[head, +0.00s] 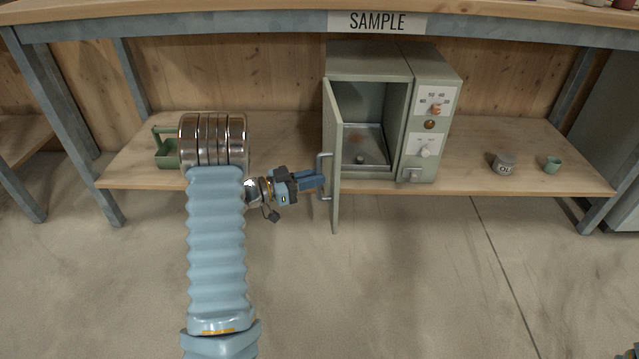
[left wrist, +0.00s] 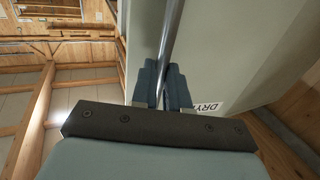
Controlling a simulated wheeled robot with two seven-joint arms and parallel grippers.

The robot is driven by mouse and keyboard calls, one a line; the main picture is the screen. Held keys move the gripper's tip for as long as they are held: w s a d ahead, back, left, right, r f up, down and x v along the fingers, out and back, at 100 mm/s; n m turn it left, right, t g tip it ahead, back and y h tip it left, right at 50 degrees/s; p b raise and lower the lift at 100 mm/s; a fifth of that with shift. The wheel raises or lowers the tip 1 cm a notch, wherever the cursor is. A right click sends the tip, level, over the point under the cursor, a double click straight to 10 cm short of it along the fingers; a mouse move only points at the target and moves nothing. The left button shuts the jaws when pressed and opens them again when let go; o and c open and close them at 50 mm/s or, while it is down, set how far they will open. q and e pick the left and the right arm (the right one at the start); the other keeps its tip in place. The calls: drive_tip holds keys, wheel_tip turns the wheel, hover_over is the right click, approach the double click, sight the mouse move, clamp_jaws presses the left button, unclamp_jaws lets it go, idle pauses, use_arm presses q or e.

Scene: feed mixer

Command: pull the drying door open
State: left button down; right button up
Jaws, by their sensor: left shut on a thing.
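The drying door (head: 332,158) is the green-grey hinged door of the cabinet, swung wide open toward me on its left side. Its metal bar handle (head: 321,176) is on the door's outer face. My left gripper (head: 318,181) is shut on that handle. In the left wrist view the handle (left wrist: 172,40) runs up from between the two blue fingers (left wrist: 163,92), and a label reading "DRY" (left wrist: 207,107) is partly hidden. The cabinet (head: 370,62) stands on the lower shelf, with a tray (head: 365,140) holding a small knob-like item inside.
Dials and switches sit on the cabinet's right panel (head: 431,100). A green caddy (head: 166,150) is on the shelf at left, partly behind my arm. A grey tin (head: 503,163) and a green cup (head: 552,164) stand at right. Floor before the shelf is clear.

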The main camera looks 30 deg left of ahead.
use_arm(q)
drive_tip(key=s+a, duration=0.1)
drive_tip(key=a, duration=0.6)
drive_tip(key=shift+s+a+r+b, duration=0.2)
drive_tip(key=shift+s+a+b, duration=0.05)
drive_tip(key=shift+s+b, duration=0.1)
use_arm(e)
drive_tip(key=shift+s+a+f, duration=0.2)
drive_tip(key=shift+a+f, duration=0.2)
drive_tip(key=shift+f, duration=0.05)
use_arm(q)
drive_tip(key=shift+w, duration=0.1)
drive_tip(key=c, duration=1.1)
unclamp_jaws()
drive_tip(key=shift+f, duration=0.1)
drive_tip(key=v, duration=1.3)
drive_tip(key=shift+s+a+p, duration=0.2)
drive_tip(key=shift+s+p, duration=0.2)
use_arm(e)
drive_tip(key=shift+r, duration=0.4)
